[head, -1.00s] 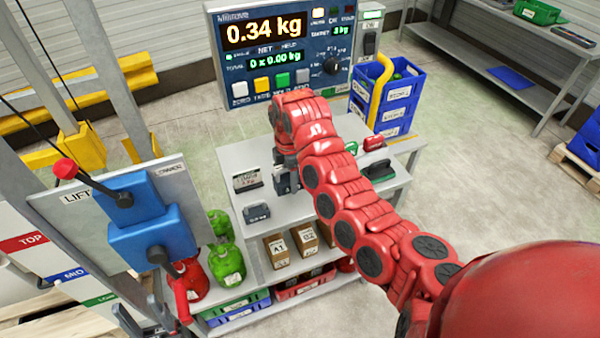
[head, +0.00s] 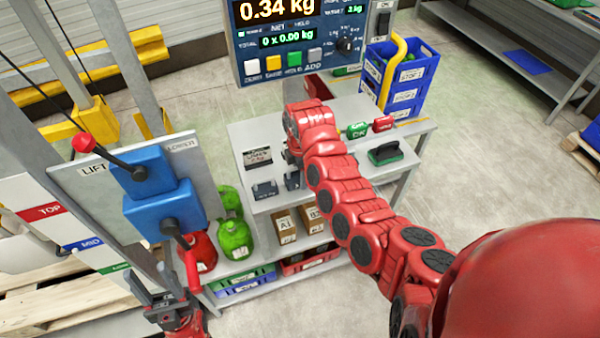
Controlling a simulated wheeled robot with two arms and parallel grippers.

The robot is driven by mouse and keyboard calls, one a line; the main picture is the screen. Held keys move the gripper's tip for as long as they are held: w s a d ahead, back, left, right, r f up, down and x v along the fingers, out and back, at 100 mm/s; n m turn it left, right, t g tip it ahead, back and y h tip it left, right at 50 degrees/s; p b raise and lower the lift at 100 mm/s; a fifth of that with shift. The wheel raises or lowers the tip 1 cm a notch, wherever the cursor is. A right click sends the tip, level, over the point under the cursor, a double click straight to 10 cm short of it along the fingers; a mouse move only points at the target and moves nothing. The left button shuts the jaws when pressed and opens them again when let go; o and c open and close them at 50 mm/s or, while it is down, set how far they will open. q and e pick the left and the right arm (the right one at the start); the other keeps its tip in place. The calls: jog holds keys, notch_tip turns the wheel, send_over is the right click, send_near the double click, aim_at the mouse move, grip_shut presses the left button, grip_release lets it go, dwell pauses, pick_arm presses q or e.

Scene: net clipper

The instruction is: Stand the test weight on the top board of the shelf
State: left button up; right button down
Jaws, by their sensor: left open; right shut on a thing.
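The shelf (head: 236,132) stands in the middle, with a pale grey top board. My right gripper (head: 293,164) reaches over this board from the right, pointing down. It is shut on a dark grey block (head: 292,181), apparently the test weight, mostly hidden by the gripper. The block is low over the board near its front; I cannot tell whether it touches. A similar grey block (head: 265,189) stands on the board just left of it. My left gripper (head: 166,303) is open and empty at the lower left, in front of the lift panel.
A dark sign (head: 257,157), a green item (head: 357,130), a red item (head: 383,124) and a black-and-green tool (head: 386,153) are on top. Cartons (head: 284,226) sit below. The scale display (head: 292,40) stands behind; the lift panel (head: 125,180) is left.

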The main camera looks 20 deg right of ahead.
jog(key=shift+c, duration=1.2)
grip_release()
jog(key=shift+r, duration=0.35)
notch_tip(320, 180, up, 11)
jog(key=shift+f+b, duration=0.1)
jog(key=shift+b, duration=0.5)
jog(key=shift+r, duration=0.35)
jog(key=shift+s, duration=0.1)
